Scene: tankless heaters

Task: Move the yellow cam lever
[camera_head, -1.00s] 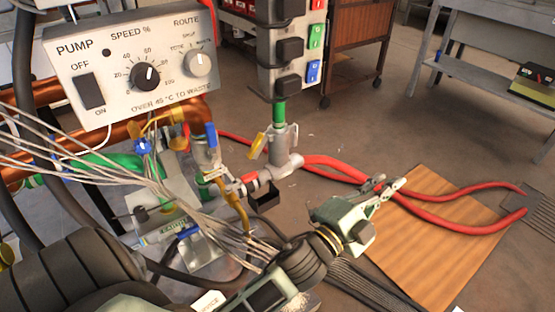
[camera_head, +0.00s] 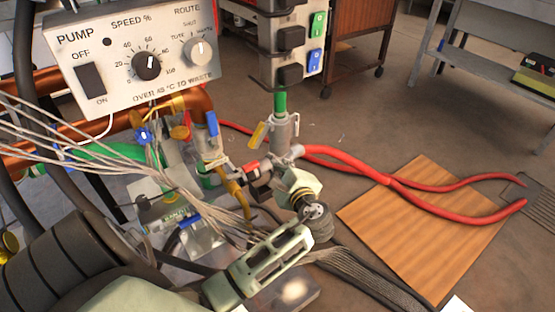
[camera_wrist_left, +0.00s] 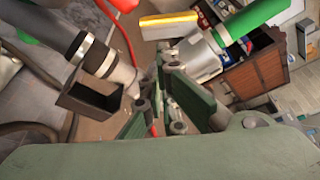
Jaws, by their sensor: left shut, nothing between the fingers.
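The yellow cam lever (camera_head: 258,135) hangs tilted on the left side of the silver coupling (camera_head: 281,138), below a green pipe. In the left wrist view, the yellow lever (camera_wrist_left: 170,20) lies at the top, beside the silver coupling (camera_wrist_left: 200,60). My left gripper (camera_head: 287,170) points away from the head camera, just below the coupling; its fingertips are mostly hidden there. In the left wrist view, my left gripper (camera_wrist_left: 165,80) is shut and empty, its fingertips close in front of the coupling. I cannot tell whether they touch it. My right gripper is not in view.
The pump control box (camera_head: 135,55) stands at upper left. Loose grey wires (camera_head: 120,165) and copper pipes crowd the left side. Red hoses (camera_head: 420,195) run right across a wooden board (camera_head: 410,240). A switch column (camera_head: 290,45) stands above the coupling. Floor at right is open.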

